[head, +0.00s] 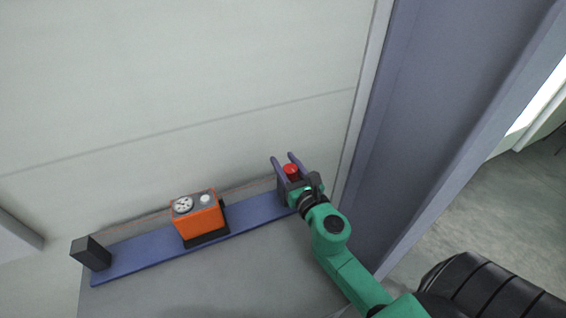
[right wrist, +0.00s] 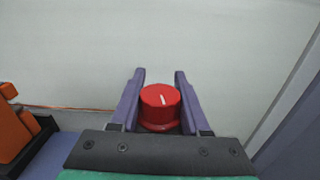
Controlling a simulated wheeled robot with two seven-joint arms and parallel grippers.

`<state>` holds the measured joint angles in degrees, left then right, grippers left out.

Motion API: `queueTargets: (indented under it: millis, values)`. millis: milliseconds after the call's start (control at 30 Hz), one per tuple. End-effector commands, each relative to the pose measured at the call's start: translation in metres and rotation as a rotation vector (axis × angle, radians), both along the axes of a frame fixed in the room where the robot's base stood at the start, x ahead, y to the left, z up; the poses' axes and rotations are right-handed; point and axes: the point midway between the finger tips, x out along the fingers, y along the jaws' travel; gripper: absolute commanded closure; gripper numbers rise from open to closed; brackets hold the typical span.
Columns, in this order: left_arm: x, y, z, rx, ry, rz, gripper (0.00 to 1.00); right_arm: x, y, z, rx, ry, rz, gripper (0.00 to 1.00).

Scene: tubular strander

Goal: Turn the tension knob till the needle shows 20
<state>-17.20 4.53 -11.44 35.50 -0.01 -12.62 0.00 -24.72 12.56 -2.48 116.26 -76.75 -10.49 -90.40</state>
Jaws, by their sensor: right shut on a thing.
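The red tension knob (head: 291,169) is at the right end of the bench, with a white mark on top that shows in the right wrist view (right wrist: 160,98). My right gripper (head: 283,161) is shut on the knob, one purple finger on each side of it; its fingers also show in the right wrist view (right wrist: 158,88). The orange gauge box (head: 206,221) stands left of the knob, with a round white dial (head: 183,205) on top. The needle is too small to read. My left gripper is not in view.
A blue rail (head: 138,256) runs along the bench under the gauge box. A black block (head: 91,253) stands at its left end. A thin reddish line runs behind them. A pale wall (head: 170,80) rises behind, and a blue-grey post (head: 400,120) stands right of my gripper.

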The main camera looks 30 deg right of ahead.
Motion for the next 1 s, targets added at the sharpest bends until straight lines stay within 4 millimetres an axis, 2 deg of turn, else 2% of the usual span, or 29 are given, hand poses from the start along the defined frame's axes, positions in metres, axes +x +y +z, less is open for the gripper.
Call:
queueTargets:
  millis: [367,900,933,1000]
  values:
    - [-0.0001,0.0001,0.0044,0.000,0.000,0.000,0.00,-0.0004,-0.0053,0.0008,0.003,-0.001,-0.178,1.00]
    - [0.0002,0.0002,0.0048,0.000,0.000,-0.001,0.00,-0.0005,-0.0066,0.0001,0.001,-0.001,-0.206,1.00]
    - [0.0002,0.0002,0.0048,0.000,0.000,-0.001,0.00,-0.0005,-0.0066,0.0001,0.001,-0.001,-0.206,0.47]
    - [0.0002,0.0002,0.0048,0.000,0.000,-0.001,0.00,-0.0005,-0.0066,0.0000,0.001,0.000,-0.206,0.24]
